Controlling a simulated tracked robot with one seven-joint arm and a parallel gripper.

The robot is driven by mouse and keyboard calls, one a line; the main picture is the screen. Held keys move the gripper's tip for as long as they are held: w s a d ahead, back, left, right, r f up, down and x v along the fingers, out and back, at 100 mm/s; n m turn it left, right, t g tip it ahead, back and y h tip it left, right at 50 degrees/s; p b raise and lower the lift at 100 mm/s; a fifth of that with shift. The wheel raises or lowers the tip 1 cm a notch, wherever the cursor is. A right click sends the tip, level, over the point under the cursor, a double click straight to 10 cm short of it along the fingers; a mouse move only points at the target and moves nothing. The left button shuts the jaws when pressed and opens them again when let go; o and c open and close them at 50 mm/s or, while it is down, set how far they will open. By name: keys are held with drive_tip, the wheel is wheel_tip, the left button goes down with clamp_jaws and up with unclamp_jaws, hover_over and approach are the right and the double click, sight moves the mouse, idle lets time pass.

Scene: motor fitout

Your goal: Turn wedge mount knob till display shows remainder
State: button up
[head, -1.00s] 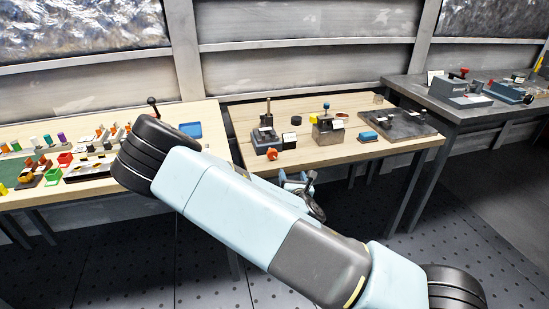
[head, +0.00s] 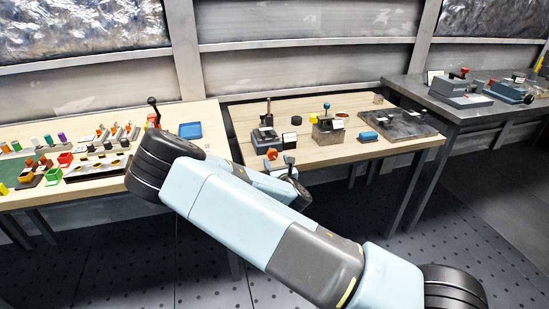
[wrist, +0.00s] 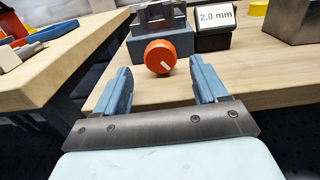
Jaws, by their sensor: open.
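The wedge mount (wrist: 158,28) stands at the front of the middle wooden table, a grey block with a metal top; it also shows in the head view (head: 265,139). The knob also shows in the head view (head: 272,154). The small black display (wrist: 214,28) beside the mount reads "2.0 mm". My gripper (wrist: 160,78) is open and empty. In the wrist view the knob appears between and beyond its two blue fingers, apart from both. In the head view my arm partly hides the gripper.
A second block with a blue-topped post (head: 326,125), a blue piece (head: 368,136) and a dark plate (head: 400,124) stand to the right. The left table (head: 35,203) holds several small coloured parts and a blue tray (head: 190,130). A gap separates the tables.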

sight(273, 155)
drive_tip(key=shift+x, duration=2.05)
drive_tip(key=c, duration=1.1)
drive_tip(key=shift+o, duration=0.2)
drive_tip(key=shift+d+m, duration=0.1)
drive_tip(key=shift+m, duration=1.5)
drive_tip(key=o, duration=1.1)
drive_tip(key=shift+c, duration=0.2)
drive_tip(key=v, duration=1.3)
drive_tip(key=shift+s, duration=0.3)
